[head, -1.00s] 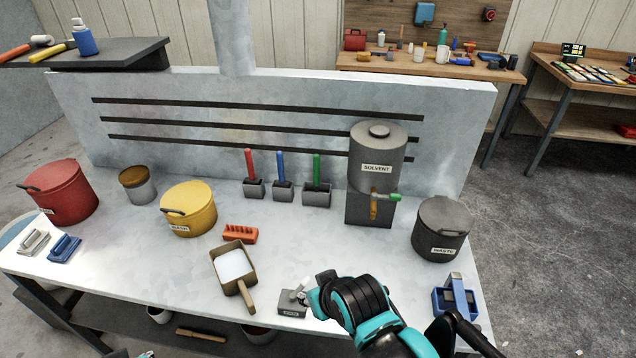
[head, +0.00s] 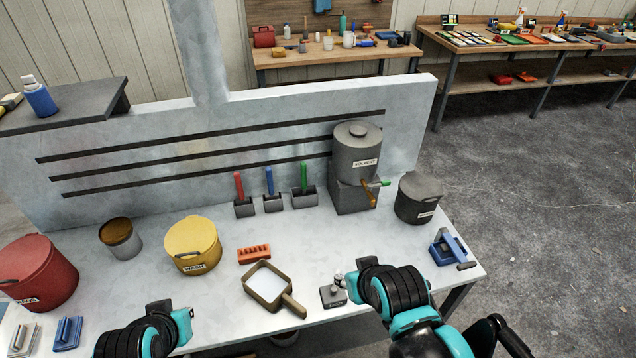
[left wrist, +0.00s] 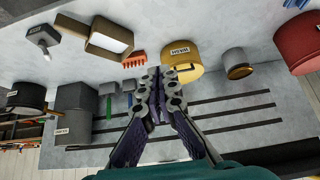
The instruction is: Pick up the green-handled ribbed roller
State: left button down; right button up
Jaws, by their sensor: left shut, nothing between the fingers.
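The green-handled roller (head: 303,176) stands upright at the back of the bench, its lower end in a grey holder (head: 305,198). Its ribbed part is hidden. Its green handle also shows in the left wrist view (left wrist: 109,106). My left gripper (left wrist: 162,75) is shut and empty, apart from the roller. In the head view my left arm is at the bottom left and its fingers are not clear. My right arm is at the lower right, beside a small grey block (head: 333,297); its fingers cannot be made out.
Red-handled (head: 239,187) and blue-handled (head: 269,182) tools stand left of the roller. The solvent drum (head: 357,155) stands to its right, beside a dark waste bin (head: 417,198). An orange rack (head: 254,254), a handled tray (head: 289,303) and a yellow wash pot (head: 192,246) are in front.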

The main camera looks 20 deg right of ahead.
aim_at(303, 164)
jog(key=i+l+z, duration=0.2)
jog(key=i+l, duration=0.15)
jog(key=i+l+z, duration=0.2)
jog(key=i+l, duration=0.15)
jog(key=i, duration=0.15)
